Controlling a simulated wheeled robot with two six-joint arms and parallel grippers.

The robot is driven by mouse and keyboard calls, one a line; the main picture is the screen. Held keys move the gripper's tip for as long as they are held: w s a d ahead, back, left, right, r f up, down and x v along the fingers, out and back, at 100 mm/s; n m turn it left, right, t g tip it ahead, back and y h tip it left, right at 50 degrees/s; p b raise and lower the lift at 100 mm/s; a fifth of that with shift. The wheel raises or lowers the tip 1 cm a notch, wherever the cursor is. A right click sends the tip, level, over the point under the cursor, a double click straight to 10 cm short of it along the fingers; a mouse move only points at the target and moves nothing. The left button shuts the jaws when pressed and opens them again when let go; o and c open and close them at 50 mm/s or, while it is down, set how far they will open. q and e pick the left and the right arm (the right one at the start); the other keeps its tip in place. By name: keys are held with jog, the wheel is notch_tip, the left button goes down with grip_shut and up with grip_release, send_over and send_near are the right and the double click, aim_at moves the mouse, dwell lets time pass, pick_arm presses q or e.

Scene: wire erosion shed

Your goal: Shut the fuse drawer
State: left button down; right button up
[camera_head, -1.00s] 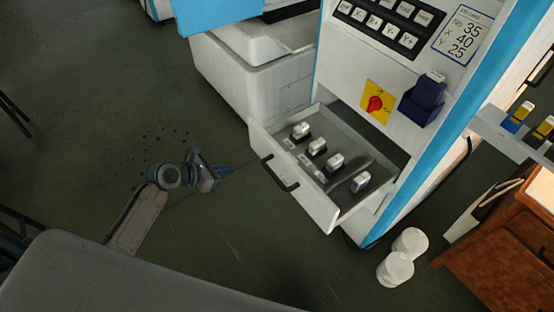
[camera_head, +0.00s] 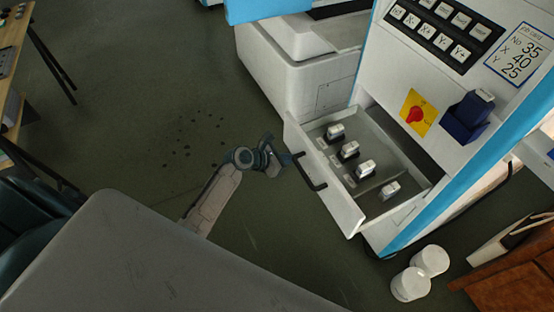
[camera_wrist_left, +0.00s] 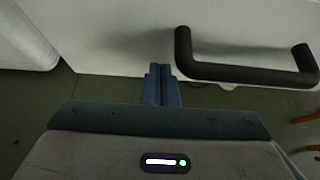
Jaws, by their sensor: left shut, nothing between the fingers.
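The fuse drawer (camera_head: 335,197) stands pulled out from the white and blue machine. Several fuses (camera_head: 365,168) stand in a row inside it. Its black bar handle (camera_head: 310,172) is on the front panel, and the handle also shows large in the left wrist view (camera_wrist_left: 245,72). My left gripper (camera_head: 296,157) is shut and empty, close in front of the drawer front, beside the handle's upper end. In the left wrist view the closed fingertips (camera_wrist_left: 160,72) point at the white front, just left of the handle. I cannot tell whether they touch it. My right gripper is not in view.
A control panel (camera_head: 440,30), a red knob on a yellow plate (camera_head: 416,114) and a blue holder (camera_head: 467,118) are on the machine above the drawer. White rolls (camera_head: 411,284) stand on the floor at right.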

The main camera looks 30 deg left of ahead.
pick_arm(q)
jog(key=shift+w+d, duration=0.4)
jog(key=shift+w, duration=0.05)
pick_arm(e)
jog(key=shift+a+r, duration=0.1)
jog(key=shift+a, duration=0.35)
